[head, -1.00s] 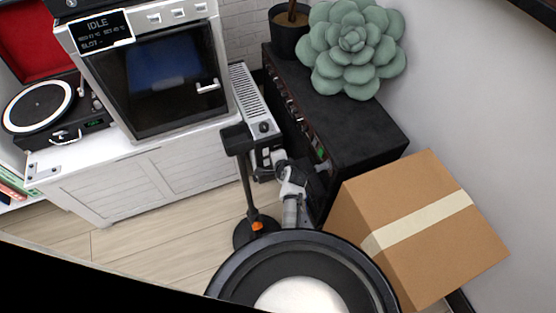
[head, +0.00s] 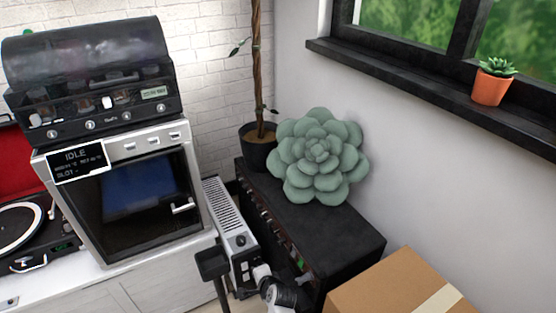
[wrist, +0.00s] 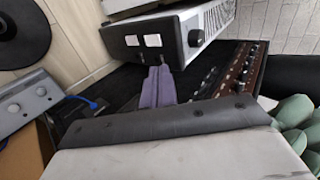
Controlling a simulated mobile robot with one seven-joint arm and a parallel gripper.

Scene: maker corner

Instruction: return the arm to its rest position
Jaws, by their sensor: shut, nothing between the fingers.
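My gripper (wrist: 158,86) shows in the wrist view as two purple-grey fingers pressed together, with nothing between them. The fingers point toward the front of a white heater (wrist: 180,40) with a knob; I cannot tell whether they touch it. In the head view, part of my grey-white arm (head: 280,292) shows at the bottom, low between the heater (head: 232,222) and the black amplifier cabinet (head: 335,232). The fingertips cannot be made out there.
A cardboard box (head: 385,290) stands at the front right. A big green succulent (head: 318,155) and a potted plant (head: 258,150) sit on the cabinet. A dark stand (head: 211,263) is left of my arm. An oven-like machine (head: 150,190) reads IDLE.

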